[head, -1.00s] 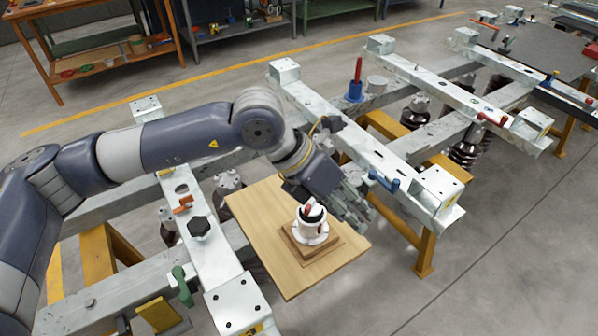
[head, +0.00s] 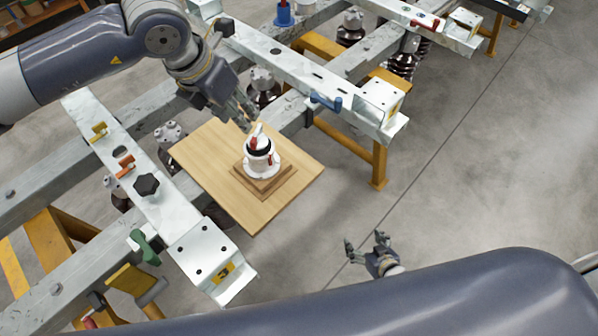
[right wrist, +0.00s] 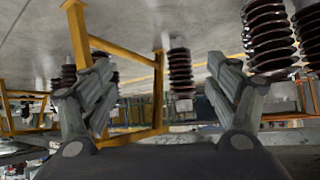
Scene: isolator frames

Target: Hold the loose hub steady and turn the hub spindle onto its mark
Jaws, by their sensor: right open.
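The hub (head: 262,167) is a white round piece with a black band and red marks. It stands upright on a square wooden block (head: 240,181) on a light wooden board (head: 215,160). A white spindle tip with red beside it (head: 257,131) rises from its top. My left gripper (head: 246,120) is just behind the hub's top, fingers pointing down at it. Its fingers overlap in the picture, so I cannot tell whether it touches or grips the spindle. My right gripper (head: 365,243) is open and empty, well to the lower right of the board. Its two spread fingers also show in the right wrist view (right wrist: 160,85).
Pale metal beams (head: 300,75) flank the board, with a blue clamp handle (head: 325,102), a green handle (head: 145,246) and a black knob (head: 146,184). A yellow leg (head: 379,165) stands right of the board. Bare floor (head: 480,170) lies at right.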

